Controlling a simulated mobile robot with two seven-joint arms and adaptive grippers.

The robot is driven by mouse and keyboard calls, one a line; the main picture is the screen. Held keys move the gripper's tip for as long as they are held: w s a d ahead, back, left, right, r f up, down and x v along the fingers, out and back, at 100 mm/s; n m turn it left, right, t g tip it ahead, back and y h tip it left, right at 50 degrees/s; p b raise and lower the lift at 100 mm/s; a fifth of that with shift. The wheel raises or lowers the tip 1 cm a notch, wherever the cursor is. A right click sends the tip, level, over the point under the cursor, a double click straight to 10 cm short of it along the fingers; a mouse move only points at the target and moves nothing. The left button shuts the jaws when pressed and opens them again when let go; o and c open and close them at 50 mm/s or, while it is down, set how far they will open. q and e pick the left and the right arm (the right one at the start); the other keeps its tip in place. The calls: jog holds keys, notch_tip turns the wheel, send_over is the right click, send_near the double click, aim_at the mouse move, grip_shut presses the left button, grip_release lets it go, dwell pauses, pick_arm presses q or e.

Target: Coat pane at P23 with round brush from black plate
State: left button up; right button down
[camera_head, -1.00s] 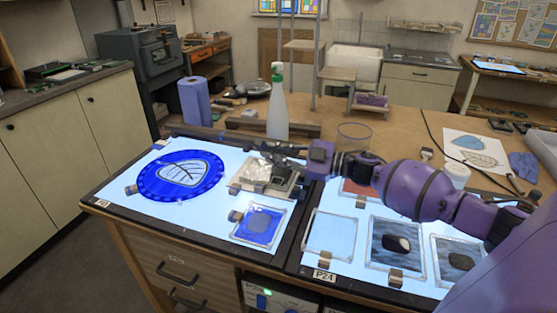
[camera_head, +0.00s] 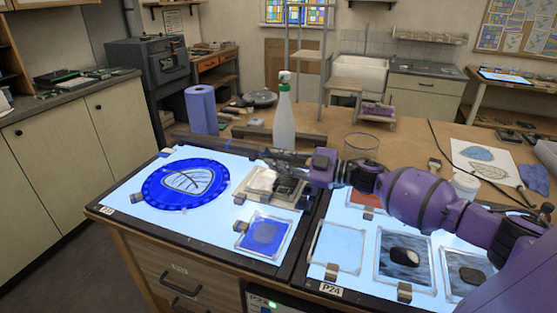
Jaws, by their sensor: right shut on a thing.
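My right gripper (camera_head: 287,168) reaches in from the right, low over a grey square tray (camera_head: 283,203) on the left light panel (camera_head: 150,232). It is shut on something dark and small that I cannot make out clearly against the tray. A whitish lump (camera_head: 262,181) shows beside the fingers. A round blue pane (camera_head: 153,196) with a pale leaf in it lies at left on the panel. A square blue pane (camera_head: 249,243) with a grey patch lies in front of the tray. The panel's corner tag (camera_head: 107,210) is too small to read surely. My left gripper is not in view.
A white spray bottle (camera_head: 284,125) and a blue paper roll (camera_head: 201,110) stand behind the panel. A clear glass (camera_head: 360,145) stands behind my right arm. Framed panes, one of them clear (camera_head: 337,250), lie on the right panel near tag P24 (camera_head: 331,290).

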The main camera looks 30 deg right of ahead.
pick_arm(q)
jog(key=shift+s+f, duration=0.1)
pick_arm(e)
jog(key=shift+f, duration=0.3)
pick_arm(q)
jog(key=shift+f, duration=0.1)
pick_arm(e)
jog(key=shift+f, duration=0.25)
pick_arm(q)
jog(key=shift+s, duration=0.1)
pick_arm(e)
jog(key=shift+w, duration=0.1)
jog(key=shift+b+x, duration=0.4)
jog(key=shift+x, duration=0.75)
jog(key=shift+b+x, duration=0.3)
jog(key=shift+x, duration=1.35)
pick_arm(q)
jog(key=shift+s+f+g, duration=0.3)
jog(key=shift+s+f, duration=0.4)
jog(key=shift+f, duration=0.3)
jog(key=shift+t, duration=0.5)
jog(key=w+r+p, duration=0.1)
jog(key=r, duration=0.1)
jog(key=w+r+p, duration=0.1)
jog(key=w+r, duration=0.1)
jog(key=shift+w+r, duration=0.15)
pick_arm(e)
notch_tip(320, 180, up, 5)
jog(key=shift+r, duration=0.1)
